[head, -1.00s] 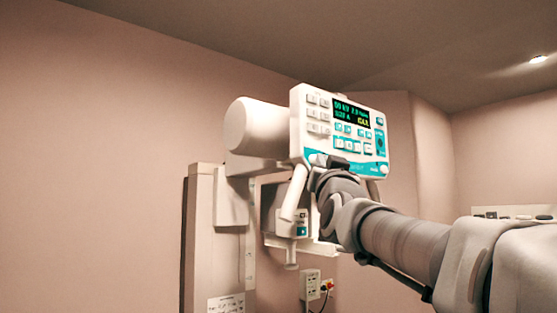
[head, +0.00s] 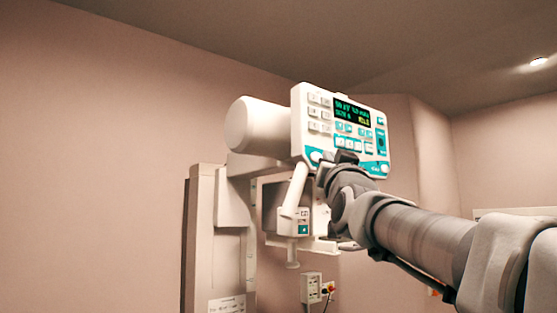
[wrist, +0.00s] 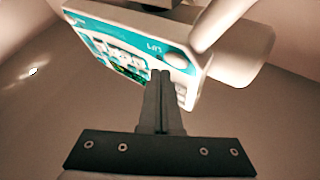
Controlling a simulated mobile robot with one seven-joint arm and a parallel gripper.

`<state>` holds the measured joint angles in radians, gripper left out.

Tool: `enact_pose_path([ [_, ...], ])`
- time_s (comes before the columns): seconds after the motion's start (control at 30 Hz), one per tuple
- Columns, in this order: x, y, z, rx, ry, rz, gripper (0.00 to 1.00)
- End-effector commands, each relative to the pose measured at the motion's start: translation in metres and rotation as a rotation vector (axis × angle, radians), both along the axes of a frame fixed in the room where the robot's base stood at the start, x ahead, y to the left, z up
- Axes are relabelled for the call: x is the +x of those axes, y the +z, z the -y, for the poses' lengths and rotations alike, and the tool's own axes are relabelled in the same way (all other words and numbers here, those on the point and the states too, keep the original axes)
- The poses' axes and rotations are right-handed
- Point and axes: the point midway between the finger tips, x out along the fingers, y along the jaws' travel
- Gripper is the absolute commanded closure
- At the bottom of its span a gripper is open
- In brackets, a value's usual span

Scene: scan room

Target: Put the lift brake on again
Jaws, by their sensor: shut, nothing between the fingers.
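The control panel (head: 322,124) is a white box with grey keys, teal areas and a lit green and yellow display (head: 352,112). It sits on a white cylindrical head on the wall column. My gripper (head: 346,157) is at the panel's lower edge in the head view. I cannot tell whether the tips touch the panel. The lettering is too small to read surely, so I cannot tell which key is the lift brake.
A white handle arm (head: 294,190) hangs below the panel beside the column (head: 202,240). A wall socket (head: 311,288) with a plug is lower down. My arm fills the lower right. The left wall side is clear.

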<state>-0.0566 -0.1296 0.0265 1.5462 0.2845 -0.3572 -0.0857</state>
Motion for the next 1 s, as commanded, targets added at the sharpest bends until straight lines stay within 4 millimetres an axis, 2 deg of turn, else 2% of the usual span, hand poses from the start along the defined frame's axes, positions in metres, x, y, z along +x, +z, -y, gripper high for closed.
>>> enact_pose_path([
  [0.5, -0.038, -0.002, 0.027, 0.0, -0.001, 0.003, 1.0],
  [1.0, -0.04, 0.0, 0.029, 0.0, 0.0, 0.001, 1.0],
])
